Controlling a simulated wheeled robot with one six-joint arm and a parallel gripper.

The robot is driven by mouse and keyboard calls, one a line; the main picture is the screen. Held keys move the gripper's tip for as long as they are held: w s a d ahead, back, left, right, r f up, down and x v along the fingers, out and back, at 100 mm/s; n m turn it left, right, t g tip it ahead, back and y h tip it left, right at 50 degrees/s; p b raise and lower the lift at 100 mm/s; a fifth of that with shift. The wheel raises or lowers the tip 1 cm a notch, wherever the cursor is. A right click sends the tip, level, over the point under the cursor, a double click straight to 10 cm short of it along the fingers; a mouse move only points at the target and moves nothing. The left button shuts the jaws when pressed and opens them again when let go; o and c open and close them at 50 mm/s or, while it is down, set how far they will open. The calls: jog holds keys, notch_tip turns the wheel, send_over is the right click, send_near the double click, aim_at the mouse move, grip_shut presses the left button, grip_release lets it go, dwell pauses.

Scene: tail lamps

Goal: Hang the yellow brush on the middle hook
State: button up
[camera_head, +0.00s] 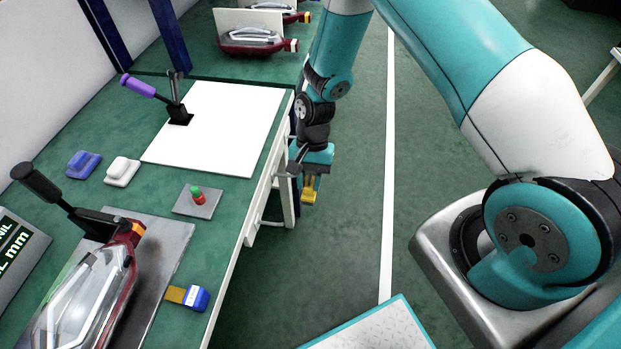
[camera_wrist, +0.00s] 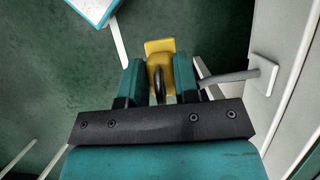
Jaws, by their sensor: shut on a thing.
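My gripper (camera_head: 312,165) is shut on the yellow brush (camera_head: 309,192) beside the right edge of the green bench, over the floor. In the wrist view, the yellow brush (camera_wrist: 159,48) sits between the two fingers (camera_wrist: 159,72), with a dark loop on its near side. A grey peg-like hook (camera_wrist: 232,77) sticks out from a white plate on the bench side, its end close to the right finger. I cannot tell whether it touches the finger or the loop. Only this hook shows clearly, so I cannot tell which one it is.
The green bench (camera_head: 228,205) holds a white board (camera_head: 225,125), a lever with a purple grip (camera_head: 138,87), a clamped red-rimmed tail lamp (camera_head: 90,290), a red-green button (camera_head: 197,195) and a blue-and-gold item (camera_head: 190,297).

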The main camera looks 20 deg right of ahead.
jog(key=shift+w+a+r, duration=0.25)
jog(key=shift+w+a, duration=0.3)
jog(key=shift+a, duration=0.05)
jog(key=shift+s+d, duration=0.1)
jog(key=shift+d, duration=0.1)
jog(key=shift+s+d, duration=0.2)
jog(key=shift+d, duration=0.05)
jog(key=shift+s+d+f+p, duration=0.1)
jog(key=shift+s+f+p, duration=0.15)
jog(key=shift+p, duration=0.1)
dwell(0.5)
jog(key=shift+r, duration=0.1)
dwell(0.6)
jog(key=shift+w, duration=0.1)
jog(key=shift+d+p, duration=0.1)
jog(key=shift+p, duration=0.2)
jog(key=shift+s+d, duration=0.4)
